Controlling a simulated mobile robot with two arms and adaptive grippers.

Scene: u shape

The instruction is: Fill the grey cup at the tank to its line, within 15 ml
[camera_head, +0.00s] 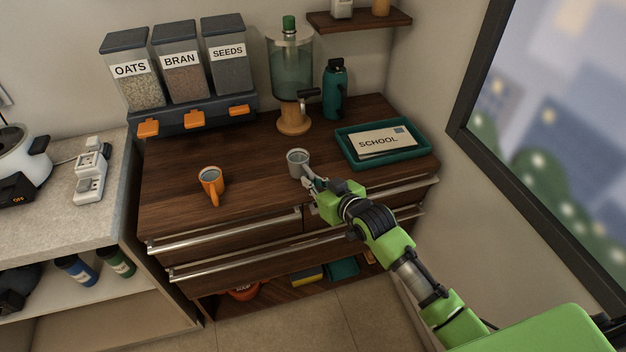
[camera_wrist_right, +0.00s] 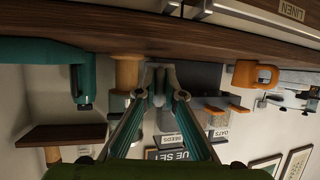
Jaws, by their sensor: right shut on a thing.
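The grey cup (camera_head: 298,163) stands upright on the dark wooden cabinet top, in front of the tank. Its inside shows from above, but its line and level cannot be read. My right gripper (camera_head: 310,184) is shut on the cup's near side, at its handle. The tank (camera_head: 290,72) is clear with a green knob, a wooden base and a dark tap on its right side. The cup is apart from the tap, nearer the front. In the right wrist view, the two fingers (camera_wrist_right: 157,85) come together at the top middle. My left gripper is not in view.
An orange mug (camera_head: 211,180) stands left of the cup. Dispensers (camera_head: 180,75) marked oats, bran and seeds line the back left. A teal bottle (camera_head: 334,90) stands right of the tank, and a teal tray (camera_head: 350,154) with a card lies at right.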

